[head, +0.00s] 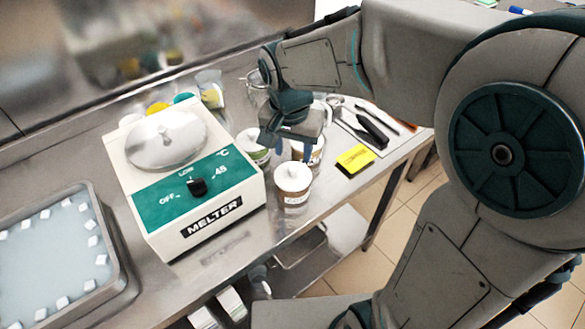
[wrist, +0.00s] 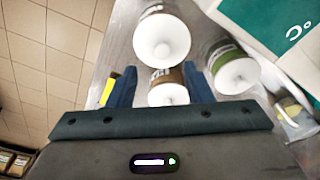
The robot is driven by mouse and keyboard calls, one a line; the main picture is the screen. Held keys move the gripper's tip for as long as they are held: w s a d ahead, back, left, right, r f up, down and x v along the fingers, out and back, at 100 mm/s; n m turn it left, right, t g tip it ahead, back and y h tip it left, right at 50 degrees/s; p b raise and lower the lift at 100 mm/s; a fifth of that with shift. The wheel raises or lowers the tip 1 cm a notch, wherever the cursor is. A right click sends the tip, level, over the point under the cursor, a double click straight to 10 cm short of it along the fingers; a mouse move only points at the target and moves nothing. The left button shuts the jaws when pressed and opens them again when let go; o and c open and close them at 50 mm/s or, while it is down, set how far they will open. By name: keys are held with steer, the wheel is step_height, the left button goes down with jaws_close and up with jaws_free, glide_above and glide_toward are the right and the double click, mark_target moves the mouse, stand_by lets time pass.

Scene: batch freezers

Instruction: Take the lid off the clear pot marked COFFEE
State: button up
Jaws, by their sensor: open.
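Three clear pots with white lids stand close together on the steel counter. The front pot (head: 292,196) has a small label that seems to begin with "CO"; the rest is too small to read. Its lid (wrist: 162,40) shows at the top of the wrist view. A brown-labelled pot (head: 315,153) is partly hidden behind my gripper; its lid (wrist: 168,94) appears between the fingers in the wrist view. A green-labelled pot (head: 254,150) stands to the left. My gripper (head: 293,146) is open and empty, above the brown-labelled pot. I cannot tell which pot reads COFFEE.
A white and green melter (head: 200,200) stands left of the pots. A yellow pad (head: 355,159) and dark-handled tools (head: 368,130) lie to the right. A tray of white cubes (head: 108,232) is at the far left. The counter edge runs close in front of the pots.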

mark_target(293, 168)
steer(key=shift+w+f+p, duration=0.2)
steer(key=shift+f, duration=1.35)
steer(key=shift+w+f+p, duration=0.15)
steer(key=shift+w+f, duration=0.05)
steer(key=shift+f, duration=1.3)
jaws_close()
